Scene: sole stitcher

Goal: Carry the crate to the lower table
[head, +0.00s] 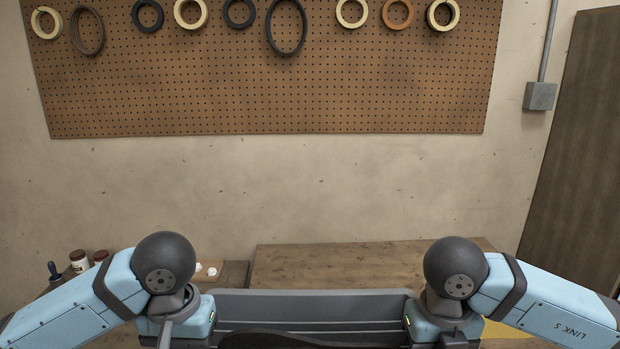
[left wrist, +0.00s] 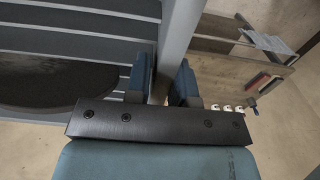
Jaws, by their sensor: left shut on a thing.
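The grey crate (head: 310,305) is in front of me at the bottom of the head view, between my two arms. A dark rounded thing lies inside it. My left gripper (left wrist: 163,82) is shut on the crate's side wall (left wrist: 178,40), one finger on each side. In the head view the left gripper's body (head: 180,322) is at the crate's left end, its fingertips hidden. My right gripper (head: 442,325) is at the crate's right end; its fingers are hidden. A wooden table (head: 365,264) stands beyond the crate; I cannot tell if it is the lower one.
A pegboard (head: 260,95) with hanging rings covers the wall. The visible top of the middle table is clear.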

